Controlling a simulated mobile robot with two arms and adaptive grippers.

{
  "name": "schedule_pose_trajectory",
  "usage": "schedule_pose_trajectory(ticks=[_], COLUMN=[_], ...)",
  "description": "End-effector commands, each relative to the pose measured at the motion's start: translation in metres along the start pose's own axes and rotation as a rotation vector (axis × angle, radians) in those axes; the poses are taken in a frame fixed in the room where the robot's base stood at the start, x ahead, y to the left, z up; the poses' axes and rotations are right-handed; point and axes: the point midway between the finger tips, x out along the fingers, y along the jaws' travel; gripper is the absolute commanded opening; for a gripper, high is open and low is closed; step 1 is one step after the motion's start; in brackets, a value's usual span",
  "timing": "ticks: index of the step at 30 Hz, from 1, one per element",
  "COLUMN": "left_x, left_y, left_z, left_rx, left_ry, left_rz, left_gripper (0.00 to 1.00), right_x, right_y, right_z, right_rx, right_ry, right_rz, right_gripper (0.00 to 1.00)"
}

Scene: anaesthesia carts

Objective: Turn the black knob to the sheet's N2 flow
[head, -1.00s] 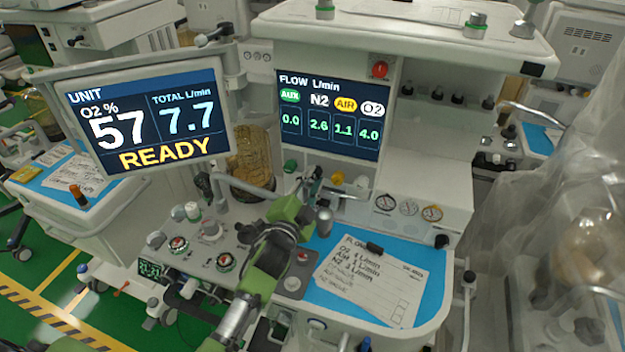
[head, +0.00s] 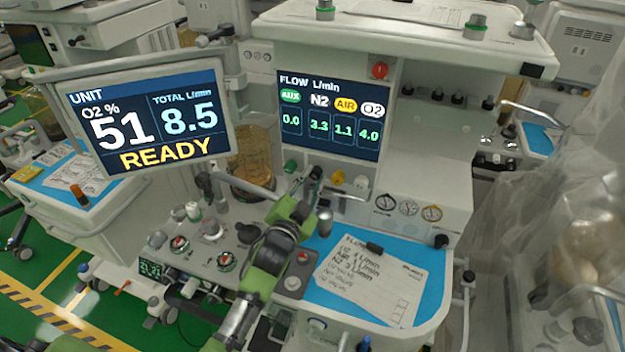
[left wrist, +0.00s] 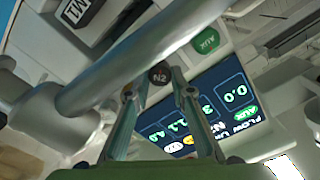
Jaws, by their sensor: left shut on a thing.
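The black knob (left wrist: 160,75), marked N2, sits between the fingertips of my left gripper (left wrist: 158,88) in the left wrist view. The gripper is shut on it. In the head view the black knob (head: 316,173) is small, with my left gripper (head: 310,192) reaching up to it. The flow screen (head: 331,117) reads N2 3.3, AIR 1.1, O2 4.0 and AUX 0.0. The paper sheet (head: 366,284) lies on the blue mat; its small writing seems to give O2 4, AIR 1 and N2 3 L/min. My right gripper is not in view.
A green AUX knob (left wrist: 206,41) is beside the black one. A yellow knob (head: 338,178) and a white knob (head: 361,183) are to its right. A grey bar (left wrist: 150,55) crosses close to the gripper. The unit screen (head: 148,121) reads O2 51%, total 8.5, READY.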

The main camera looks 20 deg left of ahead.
Motion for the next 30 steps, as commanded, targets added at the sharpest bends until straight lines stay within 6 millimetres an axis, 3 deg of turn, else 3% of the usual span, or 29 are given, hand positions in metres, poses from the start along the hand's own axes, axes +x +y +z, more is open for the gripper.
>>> schedule_pose_trajectory(ticks=[4,5,6,20,30], left_x=[0.0,0.0,0.0,-0.007,-0.068], left_y=[0.001,0.001,0.001,0.001,0.001], left_z=[0.001,0.001,0.001,0.001,0.002], left_rx=[0.001,0.001,0.001,0.002,0.002], left_ry=[-0.002,-0.002,-0.002,-0.001,-0.004], left_rz=[0.001,0.001,0.001,0.001,0.003], left_gripper=[0.0,0.29,0.39,0.39,0.39], right_x=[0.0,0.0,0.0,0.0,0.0], right_y=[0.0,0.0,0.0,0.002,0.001], right_z=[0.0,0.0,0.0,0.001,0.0], right_rx=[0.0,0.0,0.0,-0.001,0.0], right_ry=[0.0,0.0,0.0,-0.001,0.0], right_rz=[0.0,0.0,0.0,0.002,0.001], right_gripper=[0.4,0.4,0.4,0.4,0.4])
